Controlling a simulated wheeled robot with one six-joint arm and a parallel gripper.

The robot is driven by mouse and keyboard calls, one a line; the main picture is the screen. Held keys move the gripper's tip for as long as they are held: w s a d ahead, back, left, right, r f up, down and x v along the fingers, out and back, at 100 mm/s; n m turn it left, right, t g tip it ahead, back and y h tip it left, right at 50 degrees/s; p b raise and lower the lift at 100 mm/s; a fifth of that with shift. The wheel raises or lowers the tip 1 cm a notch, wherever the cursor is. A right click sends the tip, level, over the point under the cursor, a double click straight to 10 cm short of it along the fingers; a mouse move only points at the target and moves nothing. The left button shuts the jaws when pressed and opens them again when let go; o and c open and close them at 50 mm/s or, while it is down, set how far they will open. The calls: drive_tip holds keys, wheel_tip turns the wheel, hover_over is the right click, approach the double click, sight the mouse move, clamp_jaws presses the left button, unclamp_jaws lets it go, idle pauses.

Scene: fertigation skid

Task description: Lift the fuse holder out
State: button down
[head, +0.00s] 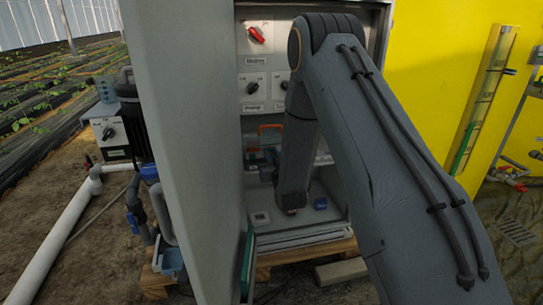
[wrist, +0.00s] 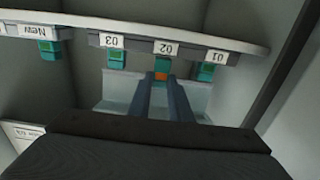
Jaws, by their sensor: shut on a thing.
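In the wrist view, where the labels appear upside down, a teal fuse holder with an orange end (wrist: 161,75) is at the label 02 (wrist: 165,48) on a grey ledge. My gripper (wrist: 161,82) is shut on its orange end, one finger on each side. The holder is still close to the ledge, roughly in line with its neighbours. I cannot tell how deep it sits. In the head view my arm reaches down into the open cabinet, and the fingertips and held holder are hidden there.
Teal holders stand close on both sides, at 03 (wrist: 116,57) and 01 (wrist: 206,72). Another is at the label New (wrist: 48,50). The open cabinet door (head: 180,130) is left of my arm. Switches, one with a red knob (head: 256,35), are above.

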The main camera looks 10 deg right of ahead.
idle(0.3)
drive_tip(key=s+p, duration=0.3)
drive_tip(key=s, duration=0.4)
idle(0.5)
